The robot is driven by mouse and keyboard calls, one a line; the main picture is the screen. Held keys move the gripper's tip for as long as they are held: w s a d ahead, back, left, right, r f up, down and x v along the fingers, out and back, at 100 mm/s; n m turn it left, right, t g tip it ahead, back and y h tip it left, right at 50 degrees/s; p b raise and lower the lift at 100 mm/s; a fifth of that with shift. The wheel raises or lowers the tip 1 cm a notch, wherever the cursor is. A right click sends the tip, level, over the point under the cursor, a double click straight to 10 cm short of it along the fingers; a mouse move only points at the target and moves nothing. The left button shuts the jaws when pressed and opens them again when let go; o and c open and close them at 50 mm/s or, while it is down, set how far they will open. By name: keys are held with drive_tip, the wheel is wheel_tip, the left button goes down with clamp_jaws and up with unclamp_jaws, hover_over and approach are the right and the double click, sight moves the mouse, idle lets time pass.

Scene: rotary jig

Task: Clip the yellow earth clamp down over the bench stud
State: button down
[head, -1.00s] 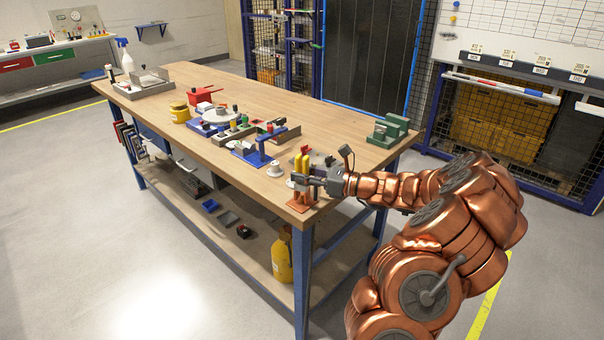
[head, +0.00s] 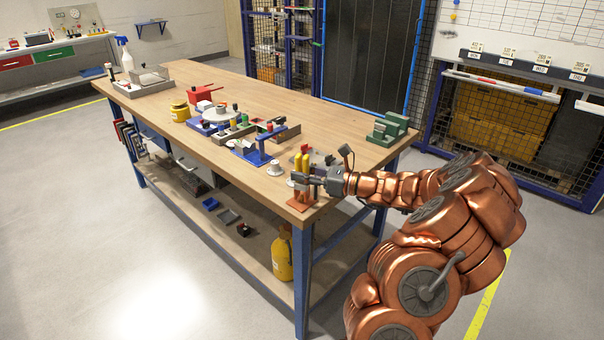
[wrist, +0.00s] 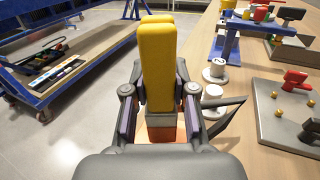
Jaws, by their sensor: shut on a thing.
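My gripper (wrist: 160,105) is shut on the yellow earth clamp (wrist: 157,55), whose two yellow handles stand up between the fingers in the wrist view. In the head view the clamp (head: 302,161) is upright at the near corner of the bench. Below it is an orange-brown block or base (head: 301,198), which shows orange under the fingers in the wrist view (wrist: 162,128). The bench stud cannot be made out; the clamp's lower jaws and whatever lies under them are hidden by my gripper.
Two pale round pieces (wrist: 214,72) stand just right of the clamp. A grey plate (wrist: 285,112) with a red handle and brass knobs lies further right. A blue stand (head: 252,152) and a green block (head: 388,129) are on the wooden bench (head: 335,115). The bench edge is close on the left.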

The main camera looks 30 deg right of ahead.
drive_tip(key=shift+f, duration=0.45)
idle(0.5)
drive_tip(key=c, duration=0.9)
unclamp_jaws()
drive_tip(key=shift+o, duration=0.2)
drive_tip(key=shift+f, duration=0.1)
drive_tip(key=shift+s, duration=0.1)
